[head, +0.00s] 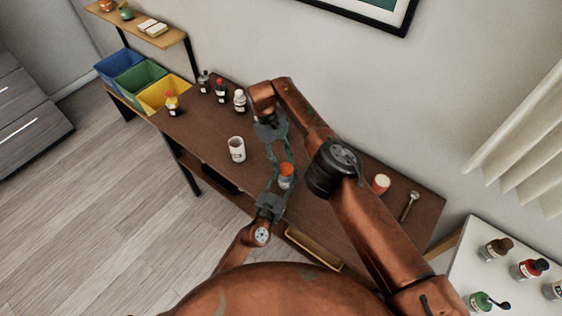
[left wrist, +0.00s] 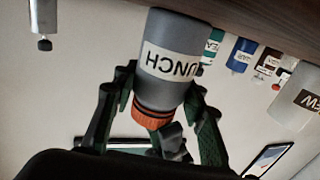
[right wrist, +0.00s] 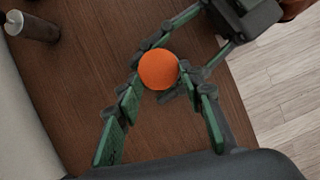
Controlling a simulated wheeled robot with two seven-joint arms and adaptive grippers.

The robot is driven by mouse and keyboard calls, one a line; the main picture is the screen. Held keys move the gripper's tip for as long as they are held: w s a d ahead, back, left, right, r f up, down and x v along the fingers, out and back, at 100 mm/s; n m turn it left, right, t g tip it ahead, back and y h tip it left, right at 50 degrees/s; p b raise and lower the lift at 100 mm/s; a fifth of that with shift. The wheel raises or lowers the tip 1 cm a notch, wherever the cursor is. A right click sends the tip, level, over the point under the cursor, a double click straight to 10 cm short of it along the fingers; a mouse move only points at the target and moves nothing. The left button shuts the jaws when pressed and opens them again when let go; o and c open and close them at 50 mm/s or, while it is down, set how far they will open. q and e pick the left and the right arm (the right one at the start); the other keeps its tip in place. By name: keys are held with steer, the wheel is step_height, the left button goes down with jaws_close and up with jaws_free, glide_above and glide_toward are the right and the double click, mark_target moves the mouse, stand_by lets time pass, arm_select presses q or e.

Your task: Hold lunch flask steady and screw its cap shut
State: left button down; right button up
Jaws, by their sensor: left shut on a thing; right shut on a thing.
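The lunch flask (head: 286,182) is a grey cylinder with a white label reading LUNCH; it shows inverted in the left wrist view (left wrist: 168,75). It stands upright on the brown table. Its orange cap (head: 286,169) sits on top, also seen in the left wrist view (left wrist: 152,117) and from above in the right wrist view (right wrist: 158,70). My left gripper (head: 281,187) is shut on the flask body from the near side. My right gripper (head: 281,161) is shut on the cap from the far side. Whether the cap is fully seated cannot be told.
Several bottles (head: 221,92) and the yellow bin (head: 165,92) are at the far left. A tray (head: 313,248) is at the near edge.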

steer(key=shift+w+d, duration=0.15)
steer(key=shift+d, duration=0.1)
steer(key=o, duration=0.8)
steer(key=shift+a, duration=0.1)
steer(key=shift+r, duration=2.3)
steer(key=shift+c, duration=0.3)
